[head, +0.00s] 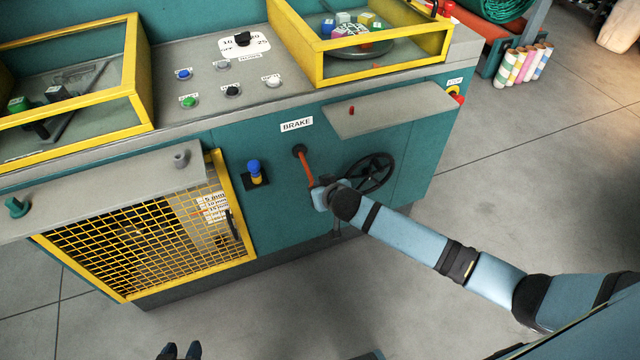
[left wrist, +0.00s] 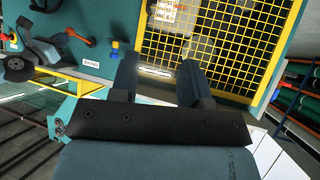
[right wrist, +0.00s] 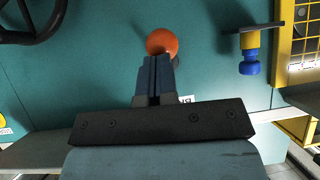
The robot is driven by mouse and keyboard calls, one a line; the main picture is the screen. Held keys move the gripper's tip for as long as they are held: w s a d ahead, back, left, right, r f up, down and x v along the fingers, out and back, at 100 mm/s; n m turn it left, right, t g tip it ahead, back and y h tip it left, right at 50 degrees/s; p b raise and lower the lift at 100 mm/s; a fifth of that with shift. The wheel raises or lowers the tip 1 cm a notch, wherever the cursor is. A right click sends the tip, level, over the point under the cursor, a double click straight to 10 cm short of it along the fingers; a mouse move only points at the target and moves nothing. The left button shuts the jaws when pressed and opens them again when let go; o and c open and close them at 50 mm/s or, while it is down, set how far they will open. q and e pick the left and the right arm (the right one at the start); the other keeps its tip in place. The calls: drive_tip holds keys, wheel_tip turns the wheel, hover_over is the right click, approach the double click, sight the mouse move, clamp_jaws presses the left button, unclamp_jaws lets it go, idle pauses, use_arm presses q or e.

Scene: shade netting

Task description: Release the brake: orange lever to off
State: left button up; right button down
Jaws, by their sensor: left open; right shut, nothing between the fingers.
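The orange brake lever (head: 306,170) hangs from a dark round hub on the teal panel, below the BRAKE label (head: 297,124), tilted down to the right. My right gripper (head: 321,196) is at its lower end. In the right wrist view, my right gripper (right wrist: 157,60) is shut and empty, its tips at the orange ball end (right wrist: 162,41); I cannot tell if they touch. The lever also shows in the left wrist view (left wrist: 78,37). My left gripper (head: 180,351) is open and empty at the bottom edge, apart from the machine; its fingers fill the left wrist view (left wrist: 158,82).
A black handwheel (head: 370,173) sits right of the lever, close to my right gripper. A blue knob (head: 254,167) is to the left, beside a yellow mesh door (head: 150,240). A grey shelf (head: 390,108) juts out above the handwheel. Floor in front is clear.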

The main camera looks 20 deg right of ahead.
use_arm(q)
drive_tip(key=b, duration=0.3)
drive_tip(key=d+f+h+b, duration=0.1)
drive_tip(key=b, duration=0.2)
drive_tip(key=shift+w+d+t, duration=0.2)
drive_tip(key=shift+t, duration=0.2)
use_arm(e)
drive_tip(key=f+t, duration=0.3)
drive_tip(key=shift+w+f, duration=0.25)
drive_tip(key=shift+w, duration=0.05)
use_arm(q)
drive_tip(key=shift+a, duration=0.15)
